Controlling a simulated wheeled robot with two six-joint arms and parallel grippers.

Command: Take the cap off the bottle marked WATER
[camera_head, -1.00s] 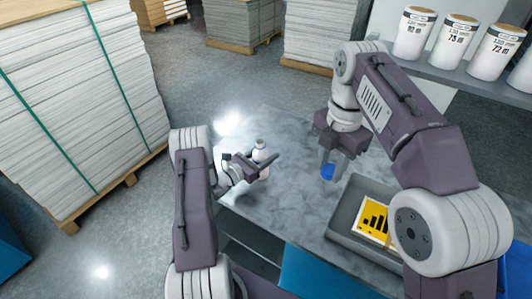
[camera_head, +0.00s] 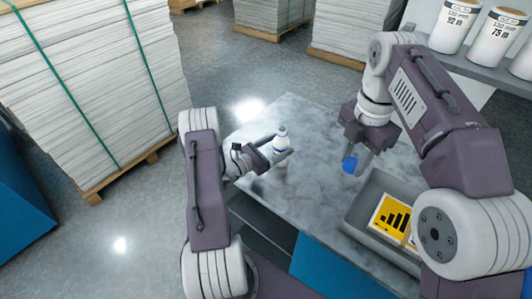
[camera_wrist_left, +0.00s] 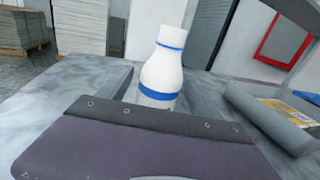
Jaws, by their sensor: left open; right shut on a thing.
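A white bottle (camera_head: 281,142) with blue bands stands upright on the grey table. It also shows in the left wrist view (camera_wrist_left: 160,76), where its upper end is white. No word can be read on it. My left gripper (camera_head: 280,157) is open at the bottle; its fingers overlap the bottle's lower part in the head view, and I cannot tell whether they touch it. My right gripper (camera_head: 354,158) is shut on a small blue cap-like piece (camera_head: 349,165), held to the right of the bottle and apart from it.
A grey tray (camera_head: 352,215) holding a yellow card with black bars (camera_head: 392,216) is at the table's right. White labelled tubs (camera_head: 453,27) stand on a shelf at upper right. Sheet stacks (camera_head: 85,85) stand on pallets at left and back. The table (camera_head: 318,185) between bottle and tray is clear.

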